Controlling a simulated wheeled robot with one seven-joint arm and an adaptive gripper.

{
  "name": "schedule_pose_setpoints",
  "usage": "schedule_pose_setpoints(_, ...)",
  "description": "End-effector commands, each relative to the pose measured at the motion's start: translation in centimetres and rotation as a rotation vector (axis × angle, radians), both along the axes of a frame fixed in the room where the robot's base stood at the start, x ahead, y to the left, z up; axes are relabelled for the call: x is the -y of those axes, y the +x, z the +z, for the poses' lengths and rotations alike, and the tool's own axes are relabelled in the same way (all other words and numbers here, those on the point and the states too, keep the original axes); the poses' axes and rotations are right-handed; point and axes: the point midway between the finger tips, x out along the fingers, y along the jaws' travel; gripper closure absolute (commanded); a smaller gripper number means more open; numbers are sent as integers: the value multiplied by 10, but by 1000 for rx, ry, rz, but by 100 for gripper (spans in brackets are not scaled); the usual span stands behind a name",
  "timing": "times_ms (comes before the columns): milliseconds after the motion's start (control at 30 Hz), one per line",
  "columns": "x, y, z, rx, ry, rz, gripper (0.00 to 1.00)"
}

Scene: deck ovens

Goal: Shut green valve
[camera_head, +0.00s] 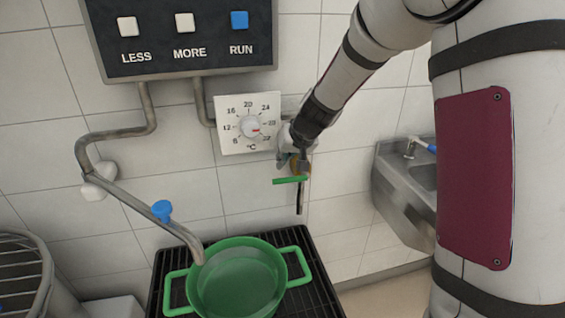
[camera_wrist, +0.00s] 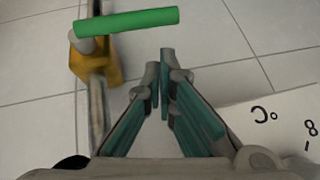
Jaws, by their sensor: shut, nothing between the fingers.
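The green valve handle (camera_head: 289,180) is a short bar by the tiled wall, below and right of the dial. In the wrist view the green handle (camera_wrist: 126,20) lies across the line of the pipe (camera_wrist: 97,115), joined to a brass-coloured valve body (camera_wrist: 100,68). My gripper (camera_wrist: 161,58) is shut and empty, its fingertips together. In the wrist view they are below and right of the handle, with a visible gap between. In the head view my gripper (camera_head: 291,160) is just above the handle and partly hides the valve body; contact cannot be told there.
A temperature dial (camera_head: 249,124) is on the wall just left of my gripper. Above it hangs a control panel (camera_head: 185,55) with LESS, MORE and RUN buttons. A green pot (camera_head: 240,280) stands on a black grate below a spout with a blue tap (camera_head: 162,211). A steel sink (camera_head: 405,185) is at right.

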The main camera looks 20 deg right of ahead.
Motion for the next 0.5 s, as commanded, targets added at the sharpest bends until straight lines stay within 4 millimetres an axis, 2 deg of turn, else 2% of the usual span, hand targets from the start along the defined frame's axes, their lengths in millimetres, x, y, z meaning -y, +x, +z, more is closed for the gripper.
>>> schedule_pose_setpoints(33, 1, -2, 13, 1, 1, -1, 100)
schedule_pose_setpoints(300, 2, -31, 60, 4, -1, 1, 100)
schedule_pose_setpoints(500, 2, -49, 85, 2, 0, 0, 100)
